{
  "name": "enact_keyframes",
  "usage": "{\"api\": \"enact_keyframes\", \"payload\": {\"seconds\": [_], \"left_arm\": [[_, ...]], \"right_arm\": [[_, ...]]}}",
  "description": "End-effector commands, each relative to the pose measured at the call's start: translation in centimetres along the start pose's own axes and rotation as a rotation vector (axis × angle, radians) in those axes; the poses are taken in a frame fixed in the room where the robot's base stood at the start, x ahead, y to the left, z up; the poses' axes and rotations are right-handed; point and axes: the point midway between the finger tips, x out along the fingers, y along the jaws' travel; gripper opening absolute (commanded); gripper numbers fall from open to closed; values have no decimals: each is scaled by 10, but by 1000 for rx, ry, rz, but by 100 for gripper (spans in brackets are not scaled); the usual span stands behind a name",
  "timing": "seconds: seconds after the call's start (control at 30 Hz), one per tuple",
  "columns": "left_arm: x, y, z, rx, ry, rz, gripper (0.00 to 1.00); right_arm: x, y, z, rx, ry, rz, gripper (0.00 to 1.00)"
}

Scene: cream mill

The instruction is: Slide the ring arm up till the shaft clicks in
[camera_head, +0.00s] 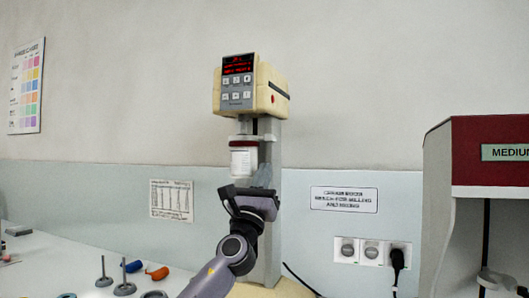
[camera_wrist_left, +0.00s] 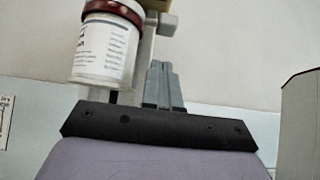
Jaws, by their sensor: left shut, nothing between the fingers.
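The mill (camera_head: 251,85) has a cream head with a red-lit display and a grey column (camera_head: 268,240). A white labelled jar (camera_head: 243,160) with a dark red lid hangs upright below the head, in front of the column. The jar also shows at the upper left of the left wrist view (camera_wrist_left: 103,50). The ring arm and the shaft cannot be clearly told apart from the parts around the lid. My left gripper (camera_head: 264,172) is shut and empty, fingers pointing up, just right of the jar. Its grey fingers (camera_wrist_left: 162,82) show below and right of the jar. My right gripper is not in view.
A red and grey cabinet (camera_head: 487,150) stands at the right. Wall sockets (camera_head: 372,252) with a black plug lie between. The white bench (camera_head: 60,255) at lower left holds stemmed discs (camera_head: 124,287), an orange item (camera_head: 158,273) and a blue item (camera_head: 134,266).

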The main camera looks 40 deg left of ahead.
Motion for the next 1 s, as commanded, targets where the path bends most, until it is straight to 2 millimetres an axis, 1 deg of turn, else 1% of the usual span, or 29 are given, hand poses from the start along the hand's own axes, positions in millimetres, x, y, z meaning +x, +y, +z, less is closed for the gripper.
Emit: {"api": "enact_keyframes", "payload": {"seconds": [0.03,0.1,0.3,0.8,1.0], "left_arm": [[9,0,2,-1,-1,1,0],[20,0,13,-1,-2,-1,0],[32,0,26,0,0,-1,0],[35,0,28,0,0,0,0],[40,9,30,1,-1,1,0]], "right_arm": [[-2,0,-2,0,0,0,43],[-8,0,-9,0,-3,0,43],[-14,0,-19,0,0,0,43],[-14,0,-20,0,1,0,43],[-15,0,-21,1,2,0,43]]}}
